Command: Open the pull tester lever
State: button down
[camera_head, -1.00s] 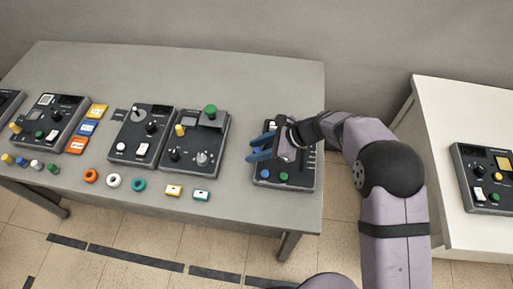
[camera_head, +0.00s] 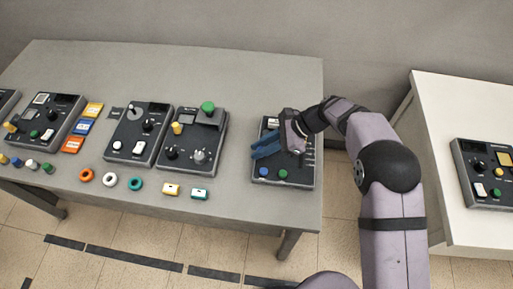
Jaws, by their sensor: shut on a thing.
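A dark panel device (camera_head: 301,181) stands at the right end of the grey table, with a blue button (camera_head: 264,174) and a green button (camera_head: 283,174) on its front part. My gripper (camera_head: 256,150) is over this device, its blue fingers pointing left and close together. The gripper and wrist hide much of the panel's middle, and what lies between the fingers is too small to make out. I cannot tell for certain which device is the pull tester, and no lever shows clearly.
To the left stand more dark devices, one with a large green knob (camera_head: 208,107). Coloured rings (camera_head: 109,179) and small blocks (camera_head: 171,189) lie along the table's front edge. A white table (camera_head: 440,110) with another device stands at right. The grey table's (camera_head: 260,80) back is clear.

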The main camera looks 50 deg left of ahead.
jog(key=shift+w+d+f+n+g+h+b, duration=0.1)
jog(key=shift+w+d+n+g+h+b, duration=0.1)
jog(key=shift+w+d+n+h+b, duration=0.25)
jog(key=shift+w+d+f+n+g+h+b, duration=0.1)
jog(key=shift+w+d+n+g+h+b, duration=0.2)
jog(key=shift+n+b, duration=0.35)
jog(key=shift+w+r+n+h, duration=0.1)
jog(key=shift+r+n+h, duration=0.05)
jog(key=shift+n+h, duration=0.25)
jog(key=c, duration=1.6)
grip_release()
jog(key=shift+c, duration=0.2)
jog(key=shift+w+d+r+b, duration=0.1)
jog(key=shift+b, duration=0.25)
jog(key=b+v, duration=0.1)
jog(key=v, duration=0.3)
jog(key=shift+w, duration=0.25)
jog(key=shift+v, duration=1.35)
jog(key=shift+s+r, duration=0.1)
jog(key=shift+r, duration=0.05)
